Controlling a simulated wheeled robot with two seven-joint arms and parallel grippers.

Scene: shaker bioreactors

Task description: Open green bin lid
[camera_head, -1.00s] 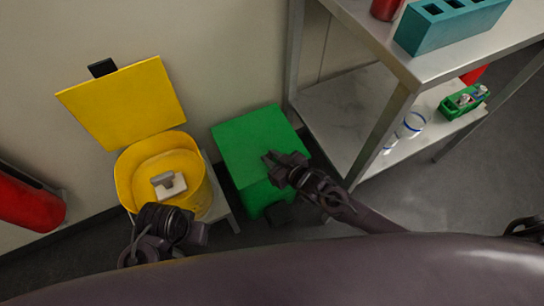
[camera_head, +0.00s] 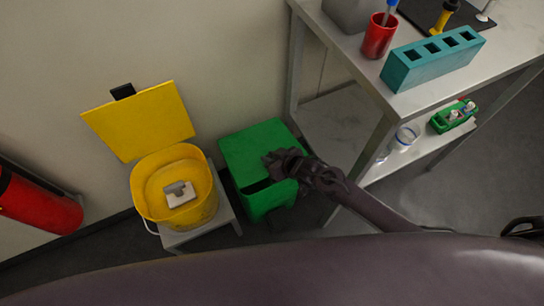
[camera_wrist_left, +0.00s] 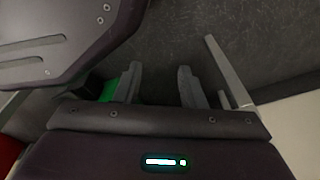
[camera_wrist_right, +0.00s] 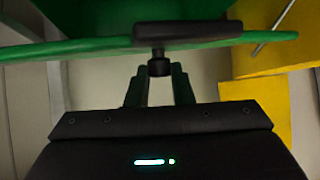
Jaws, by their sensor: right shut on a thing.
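The green bin (camera_head: 262,204) stands on the floor against the wall, beside the table. Its green lid (camera_head: 255,145) is tilted up a little, with a dark gap under its front edge. My right gripper (camera_head: 272,160) is at that front edge. In the right wrist view its fingers (camera_wrist_right: 160,82) are shut on the black lid handle (camera_wrist_right: 185,32), at its short stem under the lid edge. The handle is hidden by the gripper in the head view. My left gripper (camera_wrist_left: 162,82) is open and empty in the left wrist view, over the dark floor.
A yellow bin (camera_head: 148,205) with its lid (camera_head: 145,120) raised stands left on a small grey stand (camera_head: 222,212). A metal table (camera_head: 350,75) at right holds a teal rack (camera_head: 430,62) and a red cup (camera_head: 379,38). A red cylinder (camera_head: 40,205) is far left.

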